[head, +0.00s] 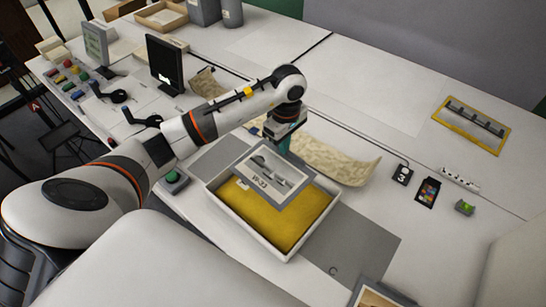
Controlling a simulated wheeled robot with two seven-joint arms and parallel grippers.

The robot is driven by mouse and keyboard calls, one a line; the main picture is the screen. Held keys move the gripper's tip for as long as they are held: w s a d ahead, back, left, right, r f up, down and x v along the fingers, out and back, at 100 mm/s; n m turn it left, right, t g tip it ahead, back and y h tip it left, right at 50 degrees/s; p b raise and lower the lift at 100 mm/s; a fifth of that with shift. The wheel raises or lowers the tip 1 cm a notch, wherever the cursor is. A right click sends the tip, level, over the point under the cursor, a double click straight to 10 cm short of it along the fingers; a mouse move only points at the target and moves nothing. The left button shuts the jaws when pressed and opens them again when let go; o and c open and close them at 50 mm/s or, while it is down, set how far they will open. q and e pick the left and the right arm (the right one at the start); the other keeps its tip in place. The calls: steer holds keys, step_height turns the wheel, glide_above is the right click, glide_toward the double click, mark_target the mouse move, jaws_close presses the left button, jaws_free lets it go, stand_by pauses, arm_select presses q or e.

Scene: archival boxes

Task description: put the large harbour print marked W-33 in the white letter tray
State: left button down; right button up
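The large harbour print marked W-33 (268,185) is a grey-bordered sheet with a dark picture and a white label area. It lies over the upper part of an open white-walled tray (228,216) with a mustard-yellow inside. My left gripper (283,147) points down at the print's far edge, and its teal fingers appear closed on that edge. I cannot tell whether the print touches the yellow inside or hangs just above it. My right gripper is not in view.
A curled parchment (335,160) lies behind the tray. A grey mat (355,250) lies under and right of it. A green-topped button (174,179) is at left. Small cards (428,191) and a yellow frame (470,125) lie at right. Another picture (375,297) shows at the bottom edge.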

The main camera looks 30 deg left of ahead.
mark_target(284, 157)
arm_select(q)
step_height(284, 157, down, 6)
steer(key=shift+r+p, duration=0.2)
steer(key=shift+p, duration=0.2)
step_height(284, 157, down, 4)
steer(key=shift+r+p, duration=0.25)
steer(key=shift+p, duration=0.05)
steer(key=shift+f, duration=0.45)
steer(key=shift+f+b, duration=0.55)
steer(key=shift+b, duration=0.15)
steer(key=c, duration=1.7)
jaws_free()
steer(key=shift+r, duration=0.15)
